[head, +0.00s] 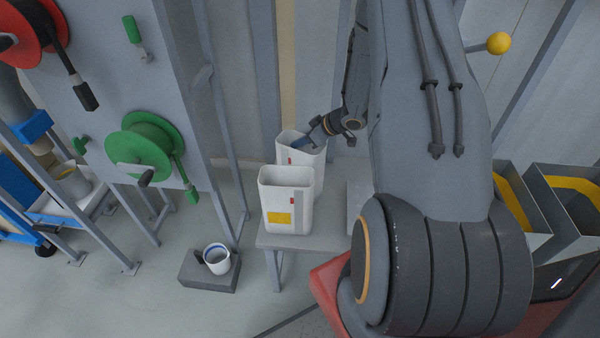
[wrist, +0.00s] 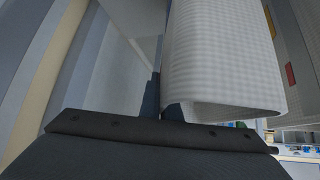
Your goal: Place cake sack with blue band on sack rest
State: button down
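Two white open-topped sacks stand upright on a small grey bench (head: 262,240). The front sack (head: 302,183) has a yellow patch and a small red mark. The rear sack (head: 318,160) is partly hidden behind it, and no blue band shows on either. My gripper (head: 302,142) is at the rear sack's open top, with bluish fingers tilted down to the left. In the wrist view the fingers (wrist: 160,98) are close beside a white sack wall (wrist: 225,60). Whether they press on it cannot be told. I cannot identify the sack rest for sure.
A white cup with a blue rim (head: 217,258) sits on a grey block (head: 208,276) on the floor. A green reel (head: 143,145) and a red reel hang on a panel at left. Grey bins with yellow bands (head: 575,185) stand at right.

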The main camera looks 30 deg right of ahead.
jog(key=shift+r, duration=0.1)
dwell(0.5)
jog(key=s+d+r+b, duration=0.1)
jog(key=s+d+r, duration=0.1)
jog(key=r, duration=1.2)
jog(key=shift+s+r, duration=0.4)
jog(key=shift+s, duration=0.25)
jog(key=shift+d, duration=0.1)
jog(key=w+a+f+p, duration=0.1)
jog(key=w+a+f, duration=0.1)
jog(key=f, duration=1.3)
jog(key=shift+w, duration=0.65)
jog(key=shift+a+r, duration=0.1)
